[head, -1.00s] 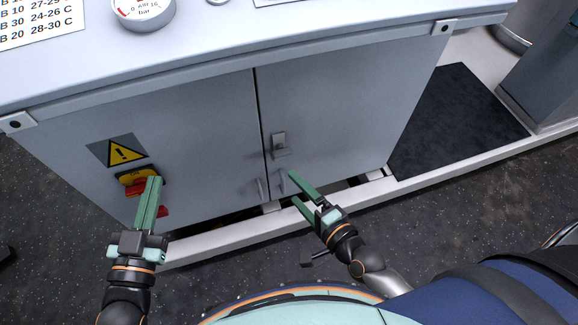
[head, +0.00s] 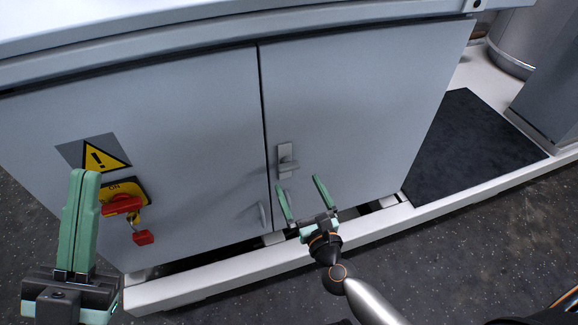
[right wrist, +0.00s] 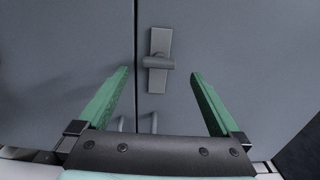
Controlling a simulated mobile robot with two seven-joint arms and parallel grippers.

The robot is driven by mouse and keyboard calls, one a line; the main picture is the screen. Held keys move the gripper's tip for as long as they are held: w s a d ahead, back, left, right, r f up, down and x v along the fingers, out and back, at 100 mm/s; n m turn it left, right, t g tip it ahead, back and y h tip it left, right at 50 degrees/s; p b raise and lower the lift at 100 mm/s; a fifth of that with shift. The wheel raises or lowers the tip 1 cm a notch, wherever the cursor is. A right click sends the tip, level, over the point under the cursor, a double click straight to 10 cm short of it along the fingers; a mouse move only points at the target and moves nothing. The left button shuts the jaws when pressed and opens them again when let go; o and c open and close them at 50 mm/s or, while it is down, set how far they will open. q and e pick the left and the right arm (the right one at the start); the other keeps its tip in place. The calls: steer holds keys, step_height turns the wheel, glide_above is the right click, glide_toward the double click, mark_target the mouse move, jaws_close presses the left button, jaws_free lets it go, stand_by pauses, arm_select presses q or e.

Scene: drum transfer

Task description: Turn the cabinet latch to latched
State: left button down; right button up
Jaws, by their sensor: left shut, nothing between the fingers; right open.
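The cabinet latch (head: 287,162) is a grey lever on a small upright plate on the right cabinet door, beside the seam between the doors. In the right wrist view the latch (right wrist: 158,62) has its lever lying sideways, across the plate. My right gripper (head: 301,186) is open and empty, just below the latch and apart from it. In the right wrist view its fingers (right wrist: 160,74) stand to either side of the latch. My left gripper (head: 84,172) is shut and empty, in front of the left door near the red switch.
A red rotary switch (head: 121,205) on a yellow plate, with a red tag (head: 143,238) below, is on the left door under a warning sign (head: 97,156). A door handle (head: 262,215) stands near the seam. A white base rail (head: 210,287) runs along the bottom.

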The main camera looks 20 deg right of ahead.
mark_target(290, 169)
steer(key=w, duration=0.7)
steer(key=shift+w+a, duration=0.15)
steer(key=shift+w, duration=0.2)
steer(key=c, duration=1.4)
